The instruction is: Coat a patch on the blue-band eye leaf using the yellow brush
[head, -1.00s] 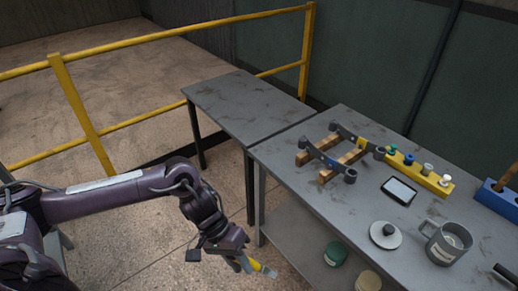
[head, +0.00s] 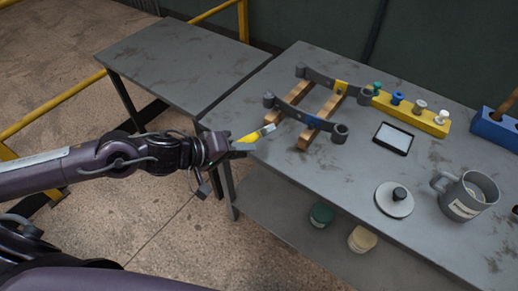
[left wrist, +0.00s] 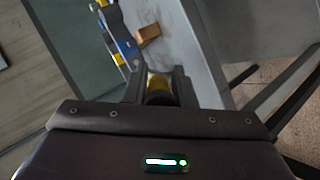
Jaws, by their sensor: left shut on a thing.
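The blue-band eye leaf (head: 292,110) is a dark curved bar with an eye at each end and a blue band near its middle. It lies across two wooden blocks on the grey table, and part of it shows in the left wrist view (left wrist: 124,46). My left gripper (head: 240,146) is shut on the yellow brush (head: 249,138) at the table's left edge. The brush's pale tip points right, toward the leaf's left end, with a small gap apparent. In the left wrist view the brush (left wrist: 158,82) sits between the fingers, its tip hidden. My right gripper is not in view.
A yellow-band leaf (head: 320,78) lies behind on the same wooden blocks (head: 305,139). A yellow rack (head: 412,112) with coloured knobs, a framed pad (head: 393,138), a round lid (head: 394,200) and a grey mug (head: 467,197) stand to the right. A second table (head: 180,60) is at left.

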